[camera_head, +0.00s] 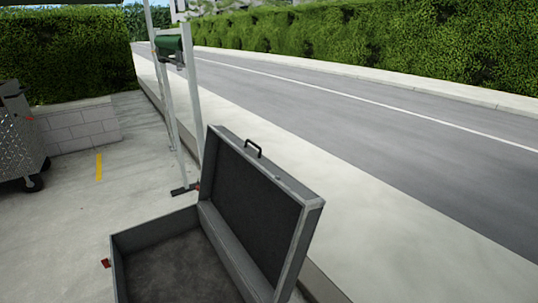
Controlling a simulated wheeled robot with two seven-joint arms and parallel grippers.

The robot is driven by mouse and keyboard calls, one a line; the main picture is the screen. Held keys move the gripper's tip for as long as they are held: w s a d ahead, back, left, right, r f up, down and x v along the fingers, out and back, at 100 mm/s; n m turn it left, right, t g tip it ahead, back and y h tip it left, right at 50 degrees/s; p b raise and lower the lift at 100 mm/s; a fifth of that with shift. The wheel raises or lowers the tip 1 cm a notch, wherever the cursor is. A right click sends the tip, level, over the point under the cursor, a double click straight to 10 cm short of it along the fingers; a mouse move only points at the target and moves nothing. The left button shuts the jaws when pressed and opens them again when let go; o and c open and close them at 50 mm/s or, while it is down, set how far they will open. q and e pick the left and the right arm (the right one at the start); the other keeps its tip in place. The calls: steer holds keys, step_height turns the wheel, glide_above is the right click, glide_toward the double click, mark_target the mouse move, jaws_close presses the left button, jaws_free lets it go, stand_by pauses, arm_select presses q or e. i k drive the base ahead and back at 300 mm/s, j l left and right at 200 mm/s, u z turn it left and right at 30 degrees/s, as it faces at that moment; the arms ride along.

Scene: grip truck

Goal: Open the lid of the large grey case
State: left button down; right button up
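The large grey case (118,262) stands in the lower middle of the head view, and its near end is cut off by the bottom edge. Its lid (313,204) is raised, hinged along the right side and leaning up and to the right. A black handle (253,148) sits on the lid's top edge. The inside of the case shows a dark, empty-looking floor. A small red part (106,263) shows at the left outer wall. Neither of my grippers is in view.
A metal stand (195,100) with a dark foot is just behind the case. A wheeled metal cart (20,140) and a low block wall (82,127) are at the left. Pale pavement is clear at left. A road (400,125) and hedges lie beyond.

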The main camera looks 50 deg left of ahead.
mark_target(267, 220)
steer(key=i+u, duration=0.75)
steer(key=i+l+u, duration=0.1)
steer(key=u, duration=0.3)
steer(key=i+l+u, duration=0.35)
steer(key=j, duration=0.1)
